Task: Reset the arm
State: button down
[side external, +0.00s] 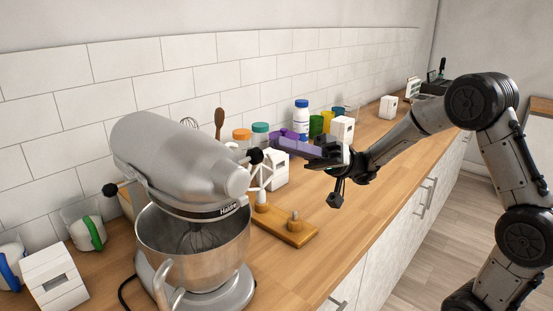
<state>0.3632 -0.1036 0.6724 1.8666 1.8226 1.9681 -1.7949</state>
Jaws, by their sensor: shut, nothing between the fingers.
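My gripper (316,163) hangs in the air over the counter, right of the stand mixer and above the wooden board. It points left, its fingers look shut, and I see nothing held between them. A purple item (297,147) shows just behind and left of the fingertips. It appears to be in the background, but the overlap hides where the two meet in depth. My arm reaches in from the right side of the picture.
A stand mixer (180,165) with a steel bowl (195,250) fills the left front. A wooden board with pegs (288,227) lies beside it. Jars (301,118), cups (316,126) and white blocks (342,129) line the tiled wall. The front right counter (345,222) is clear.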

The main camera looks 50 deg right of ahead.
jog(key=s+a+r+n+g+h, duration=0.2)
jog(key=s+a+n+g+h, duration=0.25)
jog(key=s+a+g, duration=0.65)
jog(key=s+d+f+m+t+h, duration=0.25)
jog(key=s+f+h, duration=0.35)
jog(key=s+f, duration=0.3)
jog(key=d+f+m+t+h, duration=0.4)
jog(key=d+m+h, duration=0.1)
jog(key=d, duration=0.3)
jog(key=w+d+f+m+t+h, duration=0.1)
jog(key=d+f+m+t+h, duration=0.2)
jog(key=d+m+h, duration=0.2)
jog(key=d+h, duration=0.2)
jog(key=d, duration=0.1)
jog(key=shift+w+d+f+t, duration=0.2)
jog(key=shift+w+f+t, duration=0.05)
jog(key=shift+f+t, duration=0.15)
